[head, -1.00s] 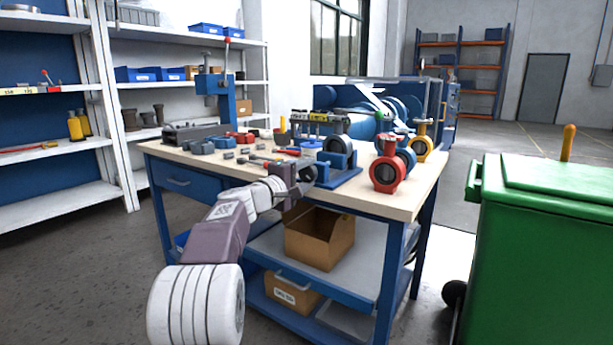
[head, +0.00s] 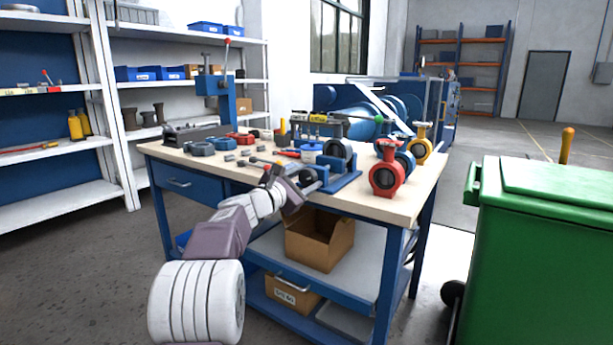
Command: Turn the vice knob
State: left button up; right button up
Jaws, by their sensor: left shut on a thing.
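A blue vice (head: 345,183) sits at the front edge of the workbench, with a dark round valve (head: 340,150) standing in it. My left gripper (head: 308,178) is at the vice's left end, shut on the vice knob. The knob is mostly hidden by the fingers. The gripper is tilted, with its wrist to the lower left of the vice. My right gripper is not in view.
The workbench (head: 400,208) carries a red valve (head: 387,176) right of the vice, a yellow valve (head: 421,150) behind it, and several loose tools and parts to the left. A green bin (head: 545,250) stands at the right. An open cardboard box (head: 320,245) is below.

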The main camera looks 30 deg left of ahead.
pick_arm(q)
jog(key=n+p, duration=0.3)
jog(key=n, duration=0.3)
jog(key=n+p, duration=0.3)
jog(key=n, duration=0.2)
jog(key=shift+f, duration=0.1)
jog(key=shift+n, duration=0.3)
dwell(0.3)
jog(key=o, duration=1.4)
jog(key=shift+c, duration=0.2)
